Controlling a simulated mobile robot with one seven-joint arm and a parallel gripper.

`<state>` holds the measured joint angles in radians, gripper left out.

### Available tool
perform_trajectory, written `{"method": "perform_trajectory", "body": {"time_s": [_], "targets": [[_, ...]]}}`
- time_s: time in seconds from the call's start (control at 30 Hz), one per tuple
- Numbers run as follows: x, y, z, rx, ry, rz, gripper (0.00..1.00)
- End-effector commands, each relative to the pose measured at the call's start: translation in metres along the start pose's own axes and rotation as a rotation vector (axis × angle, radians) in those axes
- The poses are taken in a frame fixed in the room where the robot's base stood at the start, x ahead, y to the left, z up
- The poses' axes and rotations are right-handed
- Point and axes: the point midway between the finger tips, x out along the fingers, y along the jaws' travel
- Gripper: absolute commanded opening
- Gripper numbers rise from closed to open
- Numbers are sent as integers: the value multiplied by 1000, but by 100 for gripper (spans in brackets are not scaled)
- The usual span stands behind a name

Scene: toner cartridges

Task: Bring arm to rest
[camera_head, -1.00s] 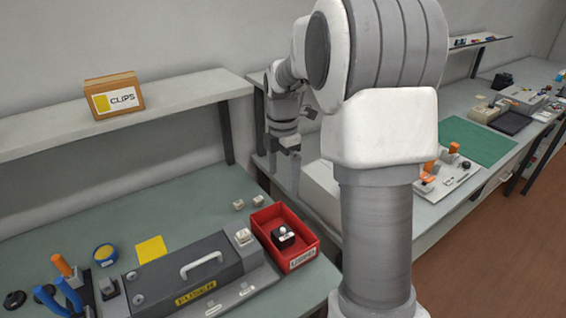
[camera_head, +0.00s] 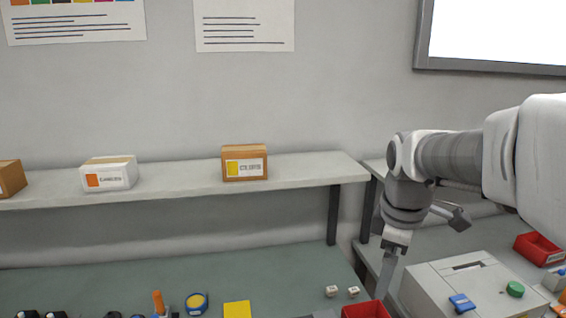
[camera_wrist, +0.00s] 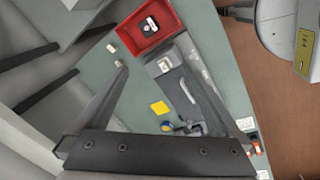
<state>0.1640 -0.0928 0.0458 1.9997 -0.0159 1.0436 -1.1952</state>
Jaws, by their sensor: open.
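My gripper (camera_head: 384,285) hangs pointing down at the right of the head view, above the end of the bench and beside a light grey machine. In the wrist view my gripper (camera_wrist: 158,72) has its two fingers spread wide, with nothing between them. Below it in the wrist view lie the bench, a grey unit with a handle (camera_wrist: 190,88) and a red bin (camera_wrist: 173,22) holding a small black part. My upper arm fills the right edge of the head view.
A shelf (camera_head: 300,172) along the wall carries an orange-brown box (camera_head: 244,163) and a white box (camera_head: 109,174). The light grey machine (camera_head: 425,285) stands close right of my gripper. A red tray (camera_head: 538,249) lies farther right. A yellow pad (camera_head: 237,309) lies on the bench.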

Motion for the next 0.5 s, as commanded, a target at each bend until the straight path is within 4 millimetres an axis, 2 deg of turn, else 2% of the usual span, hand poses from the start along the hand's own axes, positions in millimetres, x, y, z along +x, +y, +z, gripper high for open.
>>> {"method": "perform_trajectory", "body": {"time_s": [0.2,0.5], "targets": [[-24,-48,4,320,57,79,100],[-35,-110,17,766,184,135,100]]}}
